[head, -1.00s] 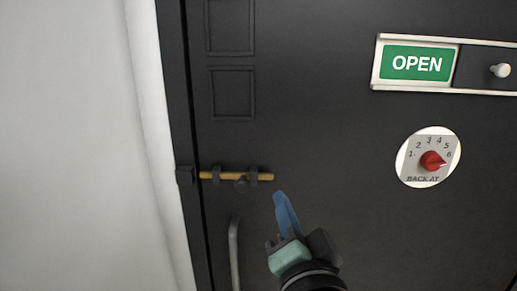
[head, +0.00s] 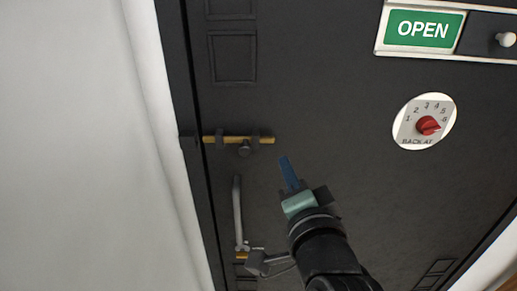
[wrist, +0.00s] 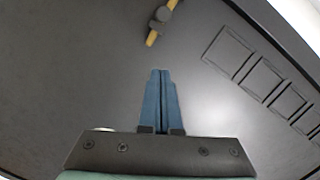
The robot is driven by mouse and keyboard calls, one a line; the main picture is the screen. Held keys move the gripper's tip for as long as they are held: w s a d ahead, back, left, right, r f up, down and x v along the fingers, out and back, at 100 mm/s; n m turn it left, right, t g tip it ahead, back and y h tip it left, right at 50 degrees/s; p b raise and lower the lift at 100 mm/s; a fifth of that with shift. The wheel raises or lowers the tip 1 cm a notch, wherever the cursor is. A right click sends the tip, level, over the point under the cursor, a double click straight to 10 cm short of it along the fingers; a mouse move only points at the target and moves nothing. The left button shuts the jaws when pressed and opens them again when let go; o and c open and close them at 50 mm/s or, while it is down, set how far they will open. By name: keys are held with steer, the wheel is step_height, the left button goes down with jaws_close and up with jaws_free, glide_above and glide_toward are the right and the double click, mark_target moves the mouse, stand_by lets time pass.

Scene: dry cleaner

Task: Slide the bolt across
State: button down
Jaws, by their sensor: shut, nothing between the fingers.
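The bolt (head: 232,139) is a brass rod lying level in dark brackets on the dark door, with a dark knob (head: 244,151) below its middle. Its left end is close to the dark keeper (head: 187,143) at the frame; I cannot tell whether it enters. My gripper (head: 284,157) has its blue fingers shut and empty, to the right of and slightly below the bolt's right end in the head view. In the wrist view the fingertips (wrist: 160,72) point up toward the bolt (wrist: 152,38), with a visible gap; the bolt is partly cut off at the top edge.
A grey pull handle (head: 238,212) stands below the bolt, with a lever handle (head: 257,262) lower down. A red dial (head: 428,125) and an OPEN sign (head: 423,28) are to the right. The door face around my fingers is clear.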

steer(key=w+a+p, duration=0.1)
steer(key=w, duration=0.2)
steer(key=w+a+f+p, duration=0.1)
steer(key=w+p, duration=0.1)
steer(key=w, duration=0.1)
steer(key=w+a+f+p, duration=0.1)
steer(key=w+a, duration=0.1)
steer(key=w, duration=0.1)
steer(key=shift+a+f, duration=0.1)
steer(key=shift+f, duration=0.05)
steer(key=shift+a+f+p, duration=0.3)
steer(key=shift+a+p, duration=0.05)
steer(key=shift+a, duration=0.05)
steer(key=a+p, duration=0.2)
steer(key=a, duration=0.2)
steer(key=shift+a, duration=0.1)
